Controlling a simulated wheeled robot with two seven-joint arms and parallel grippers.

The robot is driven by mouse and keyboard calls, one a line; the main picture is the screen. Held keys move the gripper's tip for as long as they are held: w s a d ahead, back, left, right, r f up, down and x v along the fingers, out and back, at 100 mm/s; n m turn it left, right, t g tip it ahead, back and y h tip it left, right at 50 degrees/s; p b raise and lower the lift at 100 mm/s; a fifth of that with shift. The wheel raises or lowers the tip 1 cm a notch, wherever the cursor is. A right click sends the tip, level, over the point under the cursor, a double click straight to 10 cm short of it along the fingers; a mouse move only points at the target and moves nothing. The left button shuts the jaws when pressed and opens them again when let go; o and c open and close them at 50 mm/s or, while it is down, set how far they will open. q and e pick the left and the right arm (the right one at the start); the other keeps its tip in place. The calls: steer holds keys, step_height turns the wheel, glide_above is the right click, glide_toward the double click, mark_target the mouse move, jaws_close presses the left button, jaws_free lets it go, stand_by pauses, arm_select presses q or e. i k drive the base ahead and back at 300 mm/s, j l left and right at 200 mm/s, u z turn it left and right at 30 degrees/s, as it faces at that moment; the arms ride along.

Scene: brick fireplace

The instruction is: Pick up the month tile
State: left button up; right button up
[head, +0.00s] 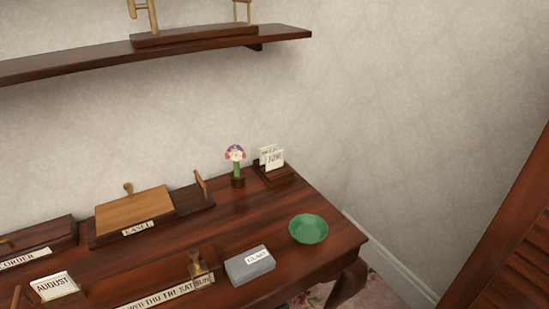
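A white tile reading AUGUST (54,287) leans upright on a small wooden stand near the lower left of the desk. Another group of white cards (272,157), the front one with short dark lettering too small to read surely, stands in a dark wooden holder (279,175) at the desk's back right corner. Neither of my grippers is in view.
The wooden desk (262,209) also bears a green bowl (308,229), a grey labelled box (249,266), a flower in a pot (236,164), a weekday strip (165,296) and an easel-labelled board (135,211). A shelf (90,60) hangs above. Bare desk lies around the bowl.

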mark_target(61, 283)
steer(key=j+u, duration=0.15)
steer(key=u, duration=1.35)
